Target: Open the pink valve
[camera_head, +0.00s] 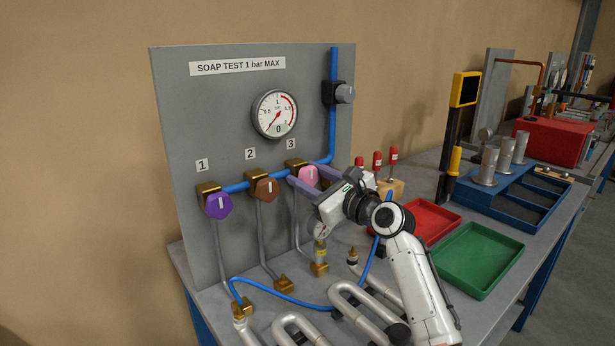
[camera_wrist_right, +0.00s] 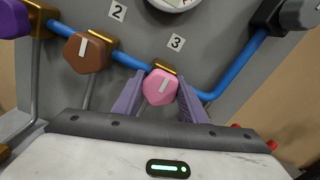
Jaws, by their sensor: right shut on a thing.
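The pink valve (camera_head: 307,175) is a hexagonal knob with a white mark, below label 3 on the grey panel (camera_head: 185,120). It also shows in the right wrist view (camera_wrist_right: 160,86), where its white mark is tilted from vertical. My right gripper (camera_head: 305,180) is shut on the pink valve, with one purple finger on each side of it. The gripper partly hides the valve in the head view. My left gripper is in neither view.
A purple knob (camera_head: 217,204) and a brown knob (camera_head: 265,188) sit left of the pink valve on the same blue pipe. A gauge (camera_head: 275,114) is above. Silver coils (camera_head: 365,305) lie on the bench below. Red (camera_head: 428,207) and green (camera_head: 477,258) trays stand to the right.

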